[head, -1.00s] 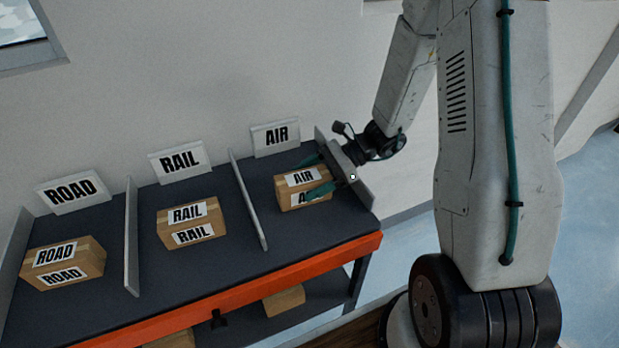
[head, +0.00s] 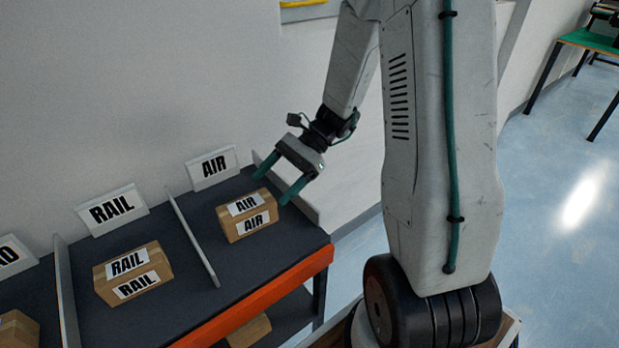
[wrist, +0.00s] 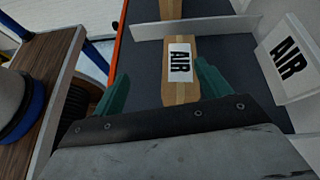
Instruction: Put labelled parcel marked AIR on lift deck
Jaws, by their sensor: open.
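The AIR parcel (head: 247,215) is a brown taped box with white AIR labels on its top and front. It sits in the right bay of the dark shelf, in front of the AIR sign (head: 212,167). My gripper (head: 279,184) has green fingers, open and empty, and is at the right and back of the parcel, apart from it. In the wrist view the parcel (wrist: 180,85) lies beyond the open fingers (wrist: 158,88), nearer the right finger.
A RAIL parcel (head: 133,274) stands in the bay to the left, past a thin upright divider (head: 194,236). The shelf has an orange front edge (head: 262,293). A wall stands close behind the shelf. Open floor (head: 560,190) lies to the right.

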